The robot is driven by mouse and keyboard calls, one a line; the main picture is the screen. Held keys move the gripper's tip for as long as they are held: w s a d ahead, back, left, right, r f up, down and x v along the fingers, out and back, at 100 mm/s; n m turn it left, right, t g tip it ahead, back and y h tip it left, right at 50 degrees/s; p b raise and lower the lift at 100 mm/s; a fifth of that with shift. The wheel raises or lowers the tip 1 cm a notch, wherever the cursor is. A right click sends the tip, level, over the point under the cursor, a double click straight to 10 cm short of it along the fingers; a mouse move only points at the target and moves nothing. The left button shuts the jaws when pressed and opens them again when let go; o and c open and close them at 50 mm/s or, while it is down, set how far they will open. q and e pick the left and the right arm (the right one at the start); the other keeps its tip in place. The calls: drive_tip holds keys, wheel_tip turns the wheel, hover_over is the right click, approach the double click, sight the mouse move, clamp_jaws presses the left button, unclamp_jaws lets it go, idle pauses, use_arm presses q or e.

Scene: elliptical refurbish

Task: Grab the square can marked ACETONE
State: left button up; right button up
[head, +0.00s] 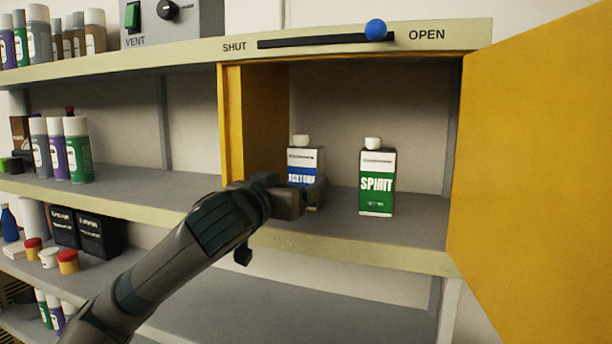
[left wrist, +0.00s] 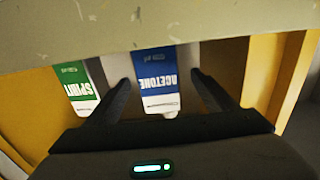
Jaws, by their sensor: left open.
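The square ACETONE can (head: 304,160), white and blue with a white cap, stands upright in the cabinet compartment. It also shows in the left wrist view (left wrist: 157,82), upside down in the picture, between my finger tips. My left gripper (head: 300,195) is open in front of the can and hides its lower part in the head view. In the left wrist view, the fingers (left wrist: 160,90) are spread with a gap on each side of the can. A similar green and white SPIRIT can (head: 377,180) stands to its right. My right gripper is not in view.
The yellow door (head: 545,170) stands open on the right. A yellow panel (head: 233,125) bounds the compartment's left side. Above is a beam with a blue-knobbed slider (head: 375,30) at the OPEN end. The compartment's shelf edge (head: 370,250) runs below. Spray cans (head: 77,150) stand left.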

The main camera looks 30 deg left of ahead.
sight(301, 178)
use_arm(q)
drive_tip(key=shift+w, duration=0.1)
drive_tip(key=w+p, duration=0.2)
drive_tip(key=shift+w+a+r+p, duration=0.1)
drive_tip(key=shift+w+r+p, duration=0.15)
drive_tip(key=shift+r+p, duration=0.15)
drive_tip(key=shift+w+a+p, duration=0.15)
drive_tip(key=shift+w+p, duration=0.45)
drive_tip(key=shift+w, duration=0.3)
drive_tip(key=shift+w+f, duration=0.2)
drive_tip(key=shift+w, duration=0.2)
drive_tip(key=shift+a+r, duration=0.1)
drive_tip(key=c, duration=1.5)
drive_tip(key=shift+c, duration=0.2)
